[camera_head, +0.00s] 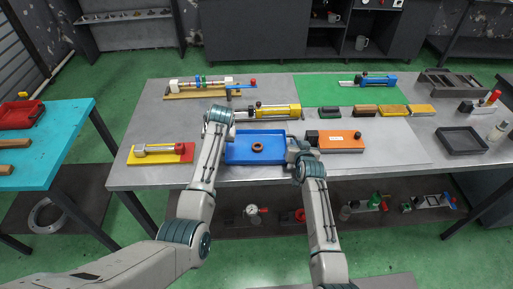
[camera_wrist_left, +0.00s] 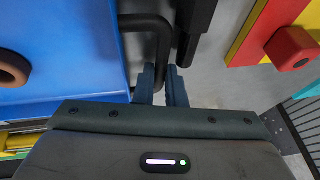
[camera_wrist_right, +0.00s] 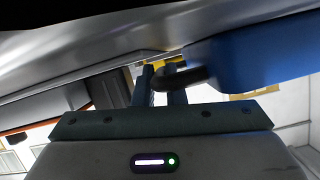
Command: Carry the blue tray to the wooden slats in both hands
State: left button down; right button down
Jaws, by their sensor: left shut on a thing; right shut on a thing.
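The blue tray (camera_head: 240,156) is at the front middle of the grey table, with a brown ring (camera_head: 258,147) lying in it. I cannot tell whether it touches the tabletop. My left gripper (camera_wrist_left: 162,85) is shut on the tray's dark handle (camera_wrist_left: 160,35) at its left side. My right gripper (camera_wrist_right: 162,82) is shut on the handle (camera_wrist_right: 187,76) at its right side. In the head view, my wrists partly hide both handles. Two wooden slats (camera_head: 14,143) lie on the turquoise table at the far left.
A red tray (camera_head: 20,115) sits behind the slats. A yellow-and-red fixture (camera_head: 160,153) is left of the blue tray, an orange block (camera_head: 338,140) close on its right, and a yellow cylinder fixture (camera_head: 270,112) behind it. A floor gap separates the grey table (camera_head: 215,178) from the turquoise table (camera_head: 70,125).

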pick_arm(q)
jog(key=shift+r, duration=0.1)
pick_arm(e)
jog(key=shift+r, duration=0.1)
